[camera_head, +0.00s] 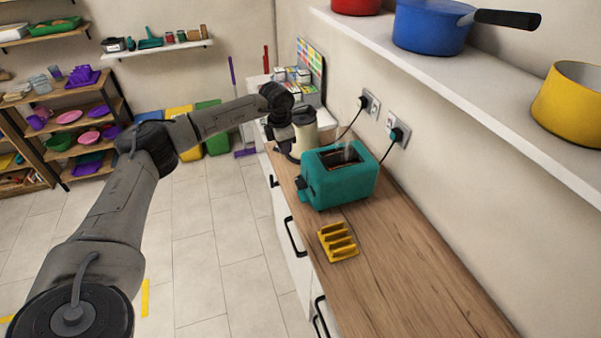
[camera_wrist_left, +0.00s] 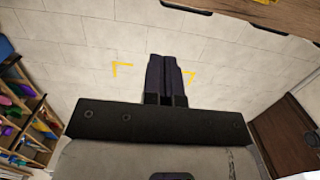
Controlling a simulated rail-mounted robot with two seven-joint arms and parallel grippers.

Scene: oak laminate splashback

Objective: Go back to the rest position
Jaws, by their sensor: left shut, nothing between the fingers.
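My left arm reaches in from the left in the head view. Its gripper (camera_head: 293,157) points down at the counter's front edge, just left of and behind the teal toaster (camera_head: 340,184); I cannot tell whether it touches it. In the left wrist view the gripper's two dark fingers (camera_wrist_left: 165,75) are together with nothing between them, over the pale tiled floor. My right gripper is in neither view.
A yellow toast rack (camera_head: 338,242) stands in front of the toaster on the wooden counter (camera_head: 400,290). A cream canister (camera_head: 304,129) is behind the gripper. A shelf (camera_head: 470,100) with pots overhangs the counter at right. The floor at left is open.

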